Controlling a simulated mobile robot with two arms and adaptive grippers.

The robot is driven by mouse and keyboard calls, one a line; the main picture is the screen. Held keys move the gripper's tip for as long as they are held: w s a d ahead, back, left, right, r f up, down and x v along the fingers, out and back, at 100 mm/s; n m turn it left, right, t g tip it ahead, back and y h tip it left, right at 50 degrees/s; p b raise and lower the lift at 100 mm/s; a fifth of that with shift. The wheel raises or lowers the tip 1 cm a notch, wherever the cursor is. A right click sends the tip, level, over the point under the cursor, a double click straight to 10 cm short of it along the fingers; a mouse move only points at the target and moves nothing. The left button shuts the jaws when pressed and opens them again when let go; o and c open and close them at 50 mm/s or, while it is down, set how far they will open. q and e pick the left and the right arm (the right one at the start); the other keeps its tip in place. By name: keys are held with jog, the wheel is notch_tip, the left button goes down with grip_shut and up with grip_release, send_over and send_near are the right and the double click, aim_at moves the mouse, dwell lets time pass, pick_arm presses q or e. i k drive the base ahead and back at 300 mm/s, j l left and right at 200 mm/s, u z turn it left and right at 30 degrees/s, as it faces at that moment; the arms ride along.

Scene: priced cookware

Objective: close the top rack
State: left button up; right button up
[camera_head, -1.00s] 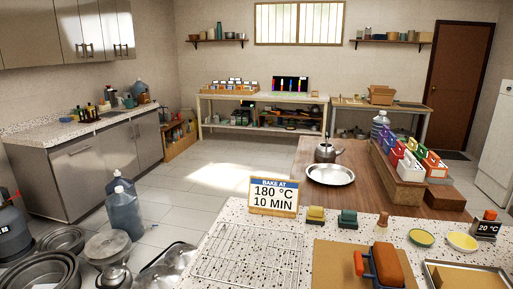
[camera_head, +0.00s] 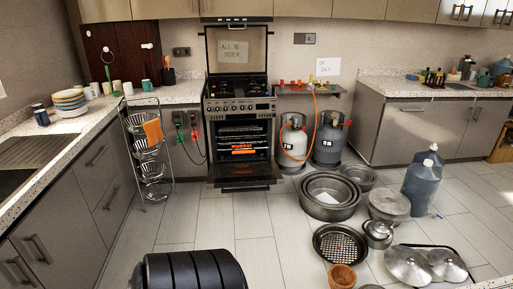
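The oven (camera_head: 240,115) stands against the back wall between the counters, small in the head view. Its door (camera_head: 246,172) is swung down open at the front. Inside, a pale upper rack (camera_head: 241,129) shows as thin light lines, with an orange glow below it. How far the rack is slid out is too small to tell. Neither of my grippers shows in the head view.
A tiered wire basket stand (camera_head: 149,150) stands left of the oven; gas cylinders (camera_head: 293,142) stand right. Nested pans (camera_head: 331,196), a perforated tray (camera_head: 340,245) and lids (camera_head: 410,265) crowd the floor at right. A black ridged shape (camera_head: 190,270) sits at the bottom edge. Floor before the oven is clear.

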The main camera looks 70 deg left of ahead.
aim_at(253, 152)
jog(key=u, duration=2.35)
jog(key=i+j, duration=0.1)
jog(key=i, duration=0.2)
jog(key=u, duration=0.05)
